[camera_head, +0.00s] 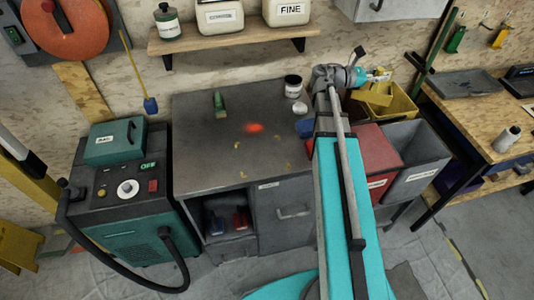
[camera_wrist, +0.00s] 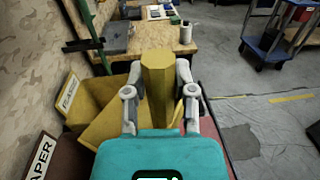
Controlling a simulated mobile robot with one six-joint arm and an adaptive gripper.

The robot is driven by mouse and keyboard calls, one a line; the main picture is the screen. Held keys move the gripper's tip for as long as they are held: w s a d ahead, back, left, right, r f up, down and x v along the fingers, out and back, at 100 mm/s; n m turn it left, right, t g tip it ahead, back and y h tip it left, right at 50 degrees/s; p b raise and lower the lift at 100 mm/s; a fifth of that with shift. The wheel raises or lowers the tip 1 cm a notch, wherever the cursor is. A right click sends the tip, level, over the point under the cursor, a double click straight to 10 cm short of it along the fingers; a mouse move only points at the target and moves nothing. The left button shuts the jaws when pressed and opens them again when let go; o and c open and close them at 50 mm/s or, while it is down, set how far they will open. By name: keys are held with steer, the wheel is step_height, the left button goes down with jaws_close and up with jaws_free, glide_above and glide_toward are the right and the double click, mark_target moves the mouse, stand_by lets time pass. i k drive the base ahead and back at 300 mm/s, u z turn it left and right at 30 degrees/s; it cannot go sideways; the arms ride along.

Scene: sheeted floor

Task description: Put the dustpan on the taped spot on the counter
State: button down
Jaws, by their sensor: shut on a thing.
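The dustpan is yellow. Its thick handle (camera_wrist: 158,75) stands between my gripper's fingers in the wrist view, and a slanted yellow part shows below and left of it. In the head view the dustpan (camera_head: 374,97) is at my gripper (camera_head: 372,76), over the yellow bin right of the counter. My gripper (camera_wrist: 160,100) is shut on the dustpan. The dark grey counter (camera_head: 200,150) has small yellowish tape marks (camera_head: 243,174) on its front middle part, with bare surface between them. A reddish glowing patch (camera_head: 255,128) lies just behind them.
A green-handled item (camera_head: 219,104) lies at the counter's back. A dark jar (camera_head: 293,86), a white round item (camera_head: 300,108) and a blue item (camera_head: 305,127) are at its right. Yellow (camera_head: 402,106), red (camera_head: 372,150) and grey (camera_head: 415,150) bins stand right. A shelf (camera_head: 230,36) hangs above.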

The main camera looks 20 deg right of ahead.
mark_target(262, 156)
steer(key=z, duration=0.25)
steer(key=k, duration=1.05)
steer(key=u, duration=1.25)
